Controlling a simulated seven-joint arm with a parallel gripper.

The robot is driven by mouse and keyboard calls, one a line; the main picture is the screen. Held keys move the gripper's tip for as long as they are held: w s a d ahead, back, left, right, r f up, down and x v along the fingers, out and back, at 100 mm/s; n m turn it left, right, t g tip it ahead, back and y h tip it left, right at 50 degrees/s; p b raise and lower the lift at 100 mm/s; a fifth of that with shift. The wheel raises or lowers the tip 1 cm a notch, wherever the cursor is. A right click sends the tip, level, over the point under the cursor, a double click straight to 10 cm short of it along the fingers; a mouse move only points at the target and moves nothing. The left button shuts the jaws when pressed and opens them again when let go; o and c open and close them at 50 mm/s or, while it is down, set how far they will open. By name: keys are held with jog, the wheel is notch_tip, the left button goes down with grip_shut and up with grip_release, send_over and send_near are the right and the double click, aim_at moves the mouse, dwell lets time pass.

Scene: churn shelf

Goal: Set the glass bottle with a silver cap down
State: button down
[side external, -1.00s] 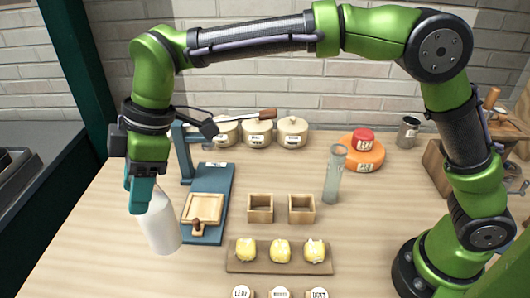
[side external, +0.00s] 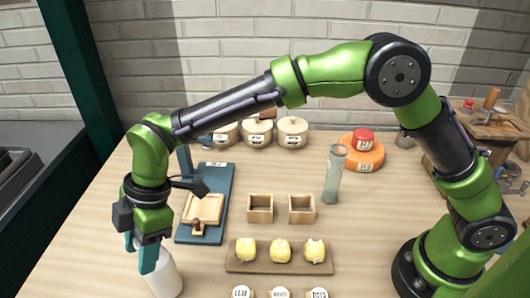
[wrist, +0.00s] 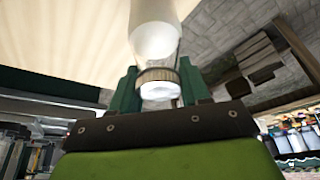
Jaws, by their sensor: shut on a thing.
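The glass bottle (side external: 165,276) looks milky white and hangs below my gripper at the lower left of the side view. My gripper (side external: 148,262) has its teal fingers closed around the bottle's neck. In the wrist view the bottle (wrist: 155,38) runs up from between the fingers of my gripper (wrist: 160,90), with a band and a pale, shiny cap end between them. The fingers hide part of the neck in the side view. The bottle's base is close to the picture's lower edge, and I cannot tell whether it touches the table (side external: 100,240).
A blue board (side external: 221,190) with a wooden mould (side external: 205,208) lies right of the bottle. Two wooden boxes (side external: 260,215) and a tray of yellow lumps (side external: 233,268) sit centrally. A tall glass cylinder (side external: 334,180) stands farther right. The table's left front is clear.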

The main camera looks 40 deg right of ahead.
dwell(0.3)
jog(key=c, duration=0.5)
grip_release()
jog(key=shift+f, duration=0.15)
